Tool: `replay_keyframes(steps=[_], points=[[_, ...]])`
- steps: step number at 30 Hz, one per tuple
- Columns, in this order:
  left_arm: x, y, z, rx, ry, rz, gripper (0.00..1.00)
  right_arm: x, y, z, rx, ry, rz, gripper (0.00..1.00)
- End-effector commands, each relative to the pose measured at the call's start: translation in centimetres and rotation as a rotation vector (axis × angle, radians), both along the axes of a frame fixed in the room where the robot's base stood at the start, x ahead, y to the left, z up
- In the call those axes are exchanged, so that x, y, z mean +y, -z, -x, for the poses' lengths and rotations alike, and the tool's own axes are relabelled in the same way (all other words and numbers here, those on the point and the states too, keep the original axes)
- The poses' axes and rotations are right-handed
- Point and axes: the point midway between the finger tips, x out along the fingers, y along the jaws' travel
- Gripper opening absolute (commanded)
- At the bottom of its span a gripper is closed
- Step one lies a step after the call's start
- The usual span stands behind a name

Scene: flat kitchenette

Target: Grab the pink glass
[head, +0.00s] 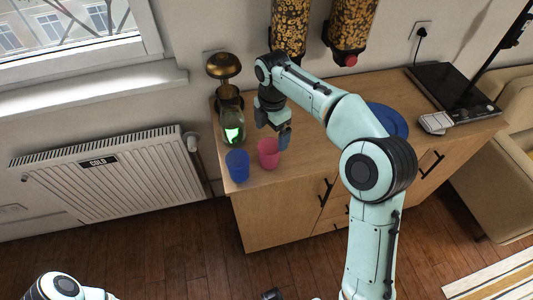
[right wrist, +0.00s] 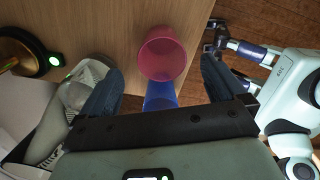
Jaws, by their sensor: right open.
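The pink glass (head: 268,153) stands upright near the front left of the wooden counter. In the right wrist view the pink glass (right wrist: 162,55) shows its open rim, ahead of the gap between my fingers. My right gripper (head: 285,138) is open, just above and right of the glass in the head view, with nothing visibly held. Its two dark fingers (right wrist: 160,88) spread to either side in the right wrist view. My left arm shows at the lower left of the head view; its finger state is unclear.
A blue glass (head: 237,165) stands just left of the pink one; it also shows in the right wrist view (right wrist: 160,96). A blue plate (head: 388,121) lies right. Cereal dispensers (head: 352,25) hang on the wall.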

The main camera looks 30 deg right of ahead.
Motion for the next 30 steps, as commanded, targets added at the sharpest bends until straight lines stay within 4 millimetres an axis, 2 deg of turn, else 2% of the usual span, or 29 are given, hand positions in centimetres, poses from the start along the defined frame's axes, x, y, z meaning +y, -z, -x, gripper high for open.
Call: replay_keyframes(steps=[1, 6, 13, 21, 30], points=[[0.0, 0.5, 0.2, 0.003, 0.0, 0.0, 0.14, 0.0, 1.4, 0.1, 0.005, 0.0, 0.001, 0.97], [0.0, 1.0, 0.4, 0.006, 0.0, 0.0, 0.14, 0.0, 4.1, 0.1, 0.004, 0.001, 0.0, 0.97], [0.0, 1.3, 0.5, 0.006, 0.0, 0.0, 0.14, 0.2, 5.7, 0.1, 0.002, 0.001, -0.001, 0.97], [0.0, 1.9, 0.7, 0.008, 0.0, -0.001, 0.14, 0.8, 9.5, 0.2, 0.004, 0.002, 0.0, 0.97], [0.0, 1.9, 0.7, 0.008, 0.0, -0.001, 0.14, 0.8, 10.1, 0.1, 0.0, 0.002, -0.001, 0.97]])
